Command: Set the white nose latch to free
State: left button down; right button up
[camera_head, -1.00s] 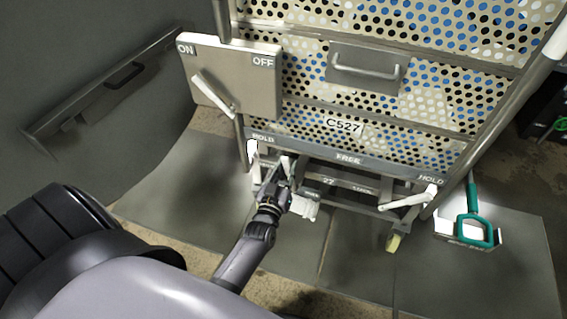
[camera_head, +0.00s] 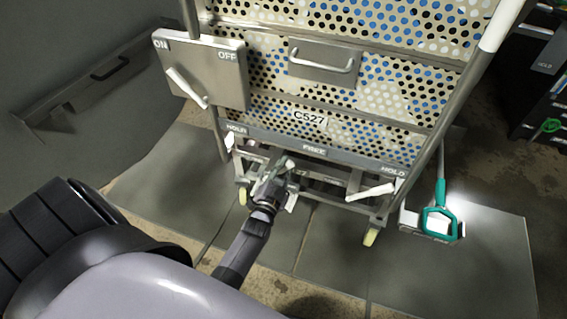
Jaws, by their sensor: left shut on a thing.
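A rail on the front of the perforated cart carries HOLD at each end and FREE (camera_head: 313,150) in the middle. A small white latch piece (camera_head: 229,141) stands below the left HOLD. A white lever (camera_head: 370,192) lies nearly level below the right HOLD, pointing left. My left gripper (camera_head: 284,166) is below the rail, a little left of FREE. It is shut on what appears to be the white nose latch, whose grip is mostly hidden by the fingers. My right gripper is not in view.
A grey ON/OFF panel (camera_head: 226,80) with a white lever is on the cart's upper left. A drawer-like plate with a handle (camera_head: 322,62) is above the rail. A green-handled tool (camera_head: 440,222) sits right of the cart. Floor mats (camera_head: 330,245) in front are clear.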

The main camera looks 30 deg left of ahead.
pick_arm(q)
jog(key=shift+d+f+m, duration=0.3)
jog(key=shift+d+f, duration=0.15)
jog(key=shift+m, duration=0.3)
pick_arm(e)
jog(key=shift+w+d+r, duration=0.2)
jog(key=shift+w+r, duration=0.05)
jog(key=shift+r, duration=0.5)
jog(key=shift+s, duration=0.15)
pick_arm(q)
jog(key=c, duration=1.4)
grip_release()
jog(key=shift+c, duration=0.2)
jog(key=shift+w, duration=0.1)
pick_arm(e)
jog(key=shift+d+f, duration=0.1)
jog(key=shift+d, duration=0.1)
pick_arm(q)
jog(key=v, duration=0.7)
jog(key=shift+s, duration=0.3)
